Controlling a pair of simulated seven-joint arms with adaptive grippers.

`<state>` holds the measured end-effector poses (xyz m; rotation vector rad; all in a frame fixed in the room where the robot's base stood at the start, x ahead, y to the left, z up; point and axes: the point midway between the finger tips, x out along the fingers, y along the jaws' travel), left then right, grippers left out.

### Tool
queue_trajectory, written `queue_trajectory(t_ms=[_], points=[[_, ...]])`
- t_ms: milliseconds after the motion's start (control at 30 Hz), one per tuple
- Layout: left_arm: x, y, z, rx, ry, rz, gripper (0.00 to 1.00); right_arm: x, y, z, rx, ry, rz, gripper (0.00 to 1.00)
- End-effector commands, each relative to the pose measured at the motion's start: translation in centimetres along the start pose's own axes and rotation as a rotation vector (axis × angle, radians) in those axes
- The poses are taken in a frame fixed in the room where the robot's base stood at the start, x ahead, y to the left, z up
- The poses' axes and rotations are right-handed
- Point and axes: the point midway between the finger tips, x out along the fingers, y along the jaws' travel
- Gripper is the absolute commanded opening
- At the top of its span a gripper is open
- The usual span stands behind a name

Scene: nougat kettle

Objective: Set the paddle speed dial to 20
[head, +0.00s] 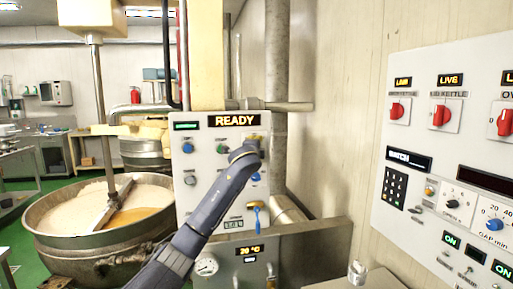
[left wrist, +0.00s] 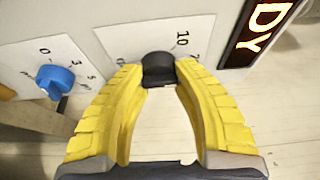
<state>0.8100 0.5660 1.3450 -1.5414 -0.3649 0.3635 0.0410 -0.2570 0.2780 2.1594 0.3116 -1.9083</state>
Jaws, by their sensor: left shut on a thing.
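My left gripper (head: 246,151) reaches the upright kettle control panel, just below its lit READY display. In the left wrist view its yellow fingers (left wrist: 158,82) are shut around a black dial knob (left wrist: 158,65), one on each side. A white scale plate (left wrist: 120,40) lies behind the knob, with a 10 readable near it. The rest of the scale and the knob's pointer are hidden or too small to read. In the head view the knob is covered by my gripper. No lettering naming the paddle speed dial is readable. My right gripper is not in view.
A blue knob (left wrist: 55,78) sits beside the held knob. The kettle panel (head: 205,165) also carries several buttons and a blue-handled lever (head: 257,208). The kettle (head: 60,215) stands left. A wall panel (head: 455,150) with red switches is at right.

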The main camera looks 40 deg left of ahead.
Motion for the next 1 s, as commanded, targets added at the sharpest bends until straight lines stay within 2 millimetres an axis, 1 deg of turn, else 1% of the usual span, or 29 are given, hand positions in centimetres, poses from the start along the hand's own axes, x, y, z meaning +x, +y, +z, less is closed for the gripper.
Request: queue_trajectory(t_ms=[333, 367, 500, 600, 867, 1000], points=[[-0.02, -0.07, -0.09, 0.001, 0.002, -0.001, 0.01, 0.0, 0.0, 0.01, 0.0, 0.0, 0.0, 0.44], [-0.02, -0.08, -0.09, 0.001, 0.002, -0.001, 0.33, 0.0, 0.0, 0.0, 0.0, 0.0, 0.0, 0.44], [-0.01, -0.06, -0.08, 0.001, 0.002, 0.0, 0.49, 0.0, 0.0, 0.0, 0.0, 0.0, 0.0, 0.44], [-0.01, -0.04, -0.05, 0.001, 0.001, 0.0, 0.58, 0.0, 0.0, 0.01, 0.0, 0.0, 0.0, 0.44], [-0.07, -0.01, -0.02, 0.001, 0.001, 0.0, 0.58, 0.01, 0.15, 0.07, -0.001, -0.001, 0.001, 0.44], [-0.75, 0.03, -0.06, 0.002, 0.001, 0.0, 0.58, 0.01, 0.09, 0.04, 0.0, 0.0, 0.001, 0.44]])
